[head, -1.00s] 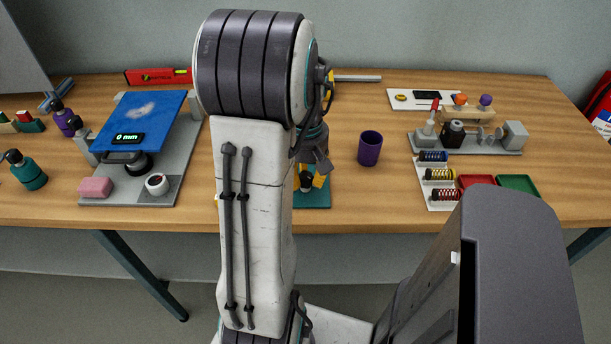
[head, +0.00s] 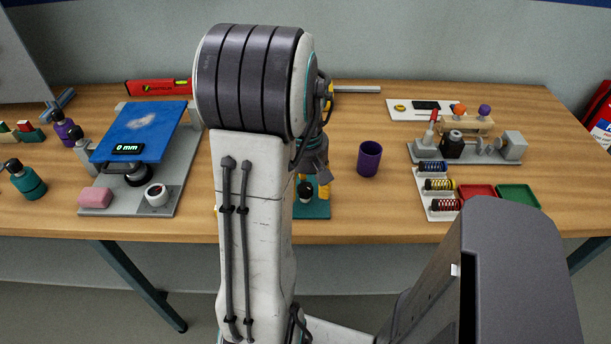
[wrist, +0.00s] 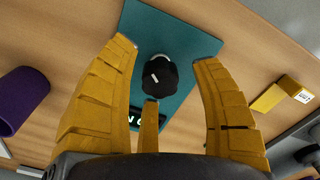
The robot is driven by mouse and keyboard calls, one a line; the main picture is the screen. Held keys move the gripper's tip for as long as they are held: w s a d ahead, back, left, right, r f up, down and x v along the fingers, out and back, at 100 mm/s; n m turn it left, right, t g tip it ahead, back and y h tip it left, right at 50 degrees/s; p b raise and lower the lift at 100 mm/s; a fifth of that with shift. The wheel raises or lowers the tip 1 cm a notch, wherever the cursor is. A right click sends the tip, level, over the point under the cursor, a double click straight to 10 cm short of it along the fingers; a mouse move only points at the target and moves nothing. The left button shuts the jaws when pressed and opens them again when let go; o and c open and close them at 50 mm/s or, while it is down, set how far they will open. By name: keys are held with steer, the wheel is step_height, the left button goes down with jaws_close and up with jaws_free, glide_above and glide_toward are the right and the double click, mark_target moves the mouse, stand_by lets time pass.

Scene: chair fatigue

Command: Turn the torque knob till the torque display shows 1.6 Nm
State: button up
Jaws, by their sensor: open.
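The torque knob (wrist: 158,77) is black with a white mark and stands on a teal base (wrist: 183,32) in the wrist view. My gripper (wrist: 164,54) has yellow fingers spread open, one on each side of the knob, with gaps visible. A shorter finger lies below the knob in the picture. The torque display (wrist: 134,112) is mostly hidden behind my fingers, and its value cannot be read. In the head view the knob (head: 305,191) and the front of the teal base (head: 313,211) show beside my arm, which hides the rest.
A purple cup (head: 369,158) stands right of the teal base. A blue platform (head: 140,130) with a 0 mm display is on the left. A grey fixture (head: 466,148) and coloured springs (head: 438,185) are on the right. A yellow block (wrist: 280,95) lies right of the base in the wrist view.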

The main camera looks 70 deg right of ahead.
mark_target(306, 187)
step_height(306, 187, up, 12)
stand_by(0.6)
steer(key=shift+f, duration=0.1)
stand_by(0.6)
